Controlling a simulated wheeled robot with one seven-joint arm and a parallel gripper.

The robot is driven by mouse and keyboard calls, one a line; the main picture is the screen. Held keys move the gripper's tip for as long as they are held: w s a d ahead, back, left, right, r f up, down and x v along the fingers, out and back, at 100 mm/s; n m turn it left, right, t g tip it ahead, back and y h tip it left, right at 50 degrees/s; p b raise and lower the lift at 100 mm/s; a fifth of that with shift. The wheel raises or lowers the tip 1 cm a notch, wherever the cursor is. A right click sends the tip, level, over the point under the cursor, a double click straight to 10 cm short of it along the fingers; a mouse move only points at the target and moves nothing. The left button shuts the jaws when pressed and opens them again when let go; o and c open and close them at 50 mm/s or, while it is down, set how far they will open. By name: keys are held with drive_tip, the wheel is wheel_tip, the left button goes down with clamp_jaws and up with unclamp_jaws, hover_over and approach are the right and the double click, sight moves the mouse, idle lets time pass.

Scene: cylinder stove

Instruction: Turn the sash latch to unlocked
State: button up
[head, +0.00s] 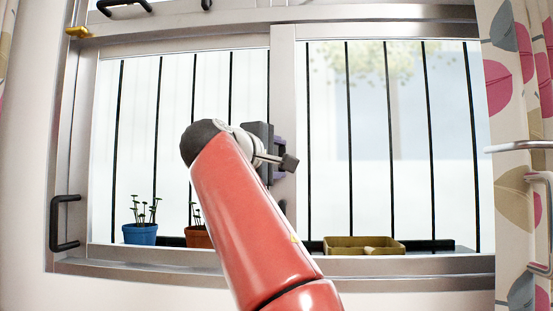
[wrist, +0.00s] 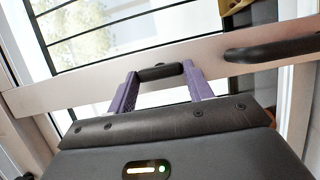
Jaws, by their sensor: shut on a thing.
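The sash latch shows in the wrist view as a small dark lever (wrist: 160,72) on the pale middle upright of the window. My gripper (wrist: 162,76) reaches it with its two purple fingers, one on each side, and is shut on it. In the head view my gripper (head: 281,160) is at the middle upright, largely behind my red arm. The latch is hidden there. I cannot tell whether the latch is in its locked or unlocked position.
A long dark handle (wrist: 270,45) is on the same upright, near the latch. A tan tray (head: 364,246) and a blue plant pot (head: 140,233) stand behind the glass. A curtain (head: 515,110) hangs at the right. Another black handle (head: 66,222) is on the left frame.

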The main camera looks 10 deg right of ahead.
drive_tip(key=o, duration=1)
drive_tip(key=b+v, duration=0.1)
drive_tip(key=v, duration=0.7)
drive_tip(key=shift+d+f, duration=0.1)
drive_tip(key=s+d+f+m+g+y, duration=0.1)
drive_tip(key=s+d+f+g+y, duration=0.2)
drive_tip(key=f, duration=0.9)
drive_tip(key=s+d+f+m+g+y, duration=0.1)
drive_tip(key=s+d+f+y, duration=0.25)
drive_tip(key=f, duration=0.85)
drive_tip(key=s+f+m+g+y, duration=0.1)
drive_tip(key=s+f+m, duration=0.1)
drive_tip(key=s+f, duration=0.3)
drive_tip(key=s+f+m+g+y, duration=0.1)
drive_tip(key=s+f, duration=0.5)
drive_tip(key=f, duration=0.7)
drive_tip(key=s+f+m+g+y, duration=0.2)
drive_tip(key=s+f+m+y, duration=0.1)
drive_tip(key=f, duration=0.6)
drive_tip(key=shift+s+a+f+m, duration=0.1)
drive_tip(key=shift+s+m, duration=0.35)
drive_tip(key=shift+s, duration=0.15)
drive_tip(key=shift+s+a+f+m, duration=0.1)
drive_tip(key=shift+s+a+m, duration=0.05)
drive_tip(key=shift+s+m, duration=0.4)
